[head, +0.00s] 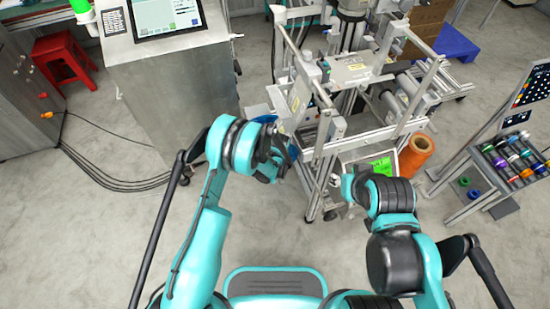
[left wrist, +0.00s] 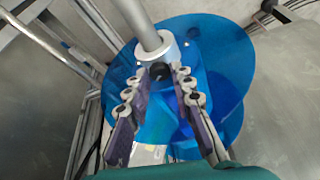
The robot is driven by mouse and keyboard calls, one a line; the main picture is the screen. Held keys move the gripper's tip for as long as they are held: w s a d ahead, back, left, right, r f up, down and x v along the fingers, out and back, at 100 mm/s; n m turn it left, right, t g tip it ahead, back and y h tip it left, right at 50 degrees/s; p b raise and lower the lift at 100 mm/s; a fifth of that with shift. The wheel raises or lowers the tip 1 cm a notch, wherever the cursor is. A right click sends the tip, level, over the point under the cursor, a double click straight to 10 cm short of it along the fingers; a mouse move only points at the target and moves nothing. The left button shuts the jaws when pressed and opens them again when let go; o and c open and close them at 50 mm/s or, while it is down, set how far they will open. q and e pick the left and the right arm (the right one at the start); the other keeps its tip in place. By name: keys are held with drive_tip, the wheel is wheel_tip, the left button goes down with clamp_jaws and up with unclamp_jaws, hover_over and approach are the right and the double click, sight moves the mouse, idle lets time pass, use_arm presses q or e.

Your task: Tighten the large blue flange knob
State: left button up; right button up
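The large blue flange (left wrist: 240,60) is a broad blue disc around a grey shaft (left wrist: 137,22) in the left wrist view. A pale collar with a dark hole sits on the shaft at its middle. A blue knob-like part (left wrist: 160,122) shows between my left fingers. My left gripper (left wrist: 160,80) is open, one finger on each side of that part; I cannot tell whether they touch it. In the head view my left gripper (head: 280,162) is beside the machine's left side, where blue edges of the flange (head: 262,118) show. My right gripper (head: 342,189) is near the machine's front, its fingers too small to judge.
The metal-framed machine (head: 350,70) stands ahead, with an orange roll (head: 416,152) and a green-lit screen (head: 383,167) at its front. A steel cabinet with a monitor (head: 168,15) stands left. A rack of coloured rolls (head: 515,158) stands right. Cables lie on the floor at left.

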use_arm(q)
drive_tip(key=shift+o, duration=1.3)
drive_tip(key=v, duration=1.2)
